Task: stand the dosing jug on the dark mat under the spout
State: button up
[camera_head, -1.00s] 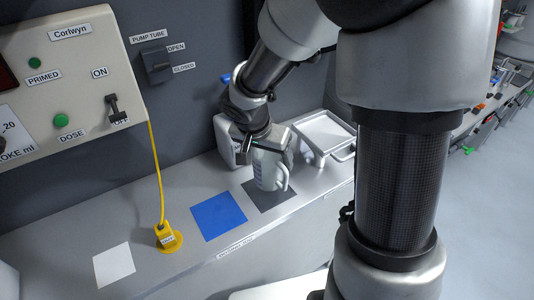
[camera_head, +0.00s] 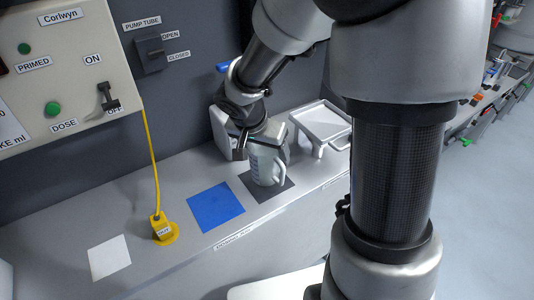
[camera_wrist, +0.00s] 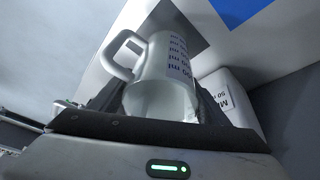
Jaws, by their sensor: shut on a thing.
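The dosing jug (camera_head: 264,168) is pale and translucent, with a handle and printed ml marks. My gripper (camera_head: 262,143) is shut on it, its dark fingers on both sides of the jug in the wrist view (camera_wrist: 155,108). The jug is upright, over the dark mat (camera_head: 284,186) in the head view. Its base looks at or very near the mat; I cannot tell whether it touches. In the wrist view, the jug (camera_wrist: 160,72) stands between the fingers with its handle to the left. The spout is not clearly seen behind my arm.
A blue mat (camera_head: 216,207) and a white mat (camera_head: 109,258) lie to the left, with a yellow fitting (camera_head: 163,230) on a cable between them. A white container (camera_head: 221,134) stands behind my gripper. A pale raised tray (camera_head: 320,122) stands at the right. The counter's front edge is close.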

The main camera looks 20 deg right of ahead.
jog(key=o, duration=1.1)
jog(key=shift+s+d+f, duration=0.1)
jog(key=shift+s+f, duration=0.05)
jog(key=shift+f, duration=0.1)
jog(key=shift+r+p, duration=0.6)
jog(key=shift+p, duration=0.35)
jog(key=v, duration=0.4)
jog(key=p+v, duration=0.1)
jog(key=v, duration=0.7)
jog(key=shift+w+r+p, duration=0.15)
jog(key=shift+w+p, duration=0.15)
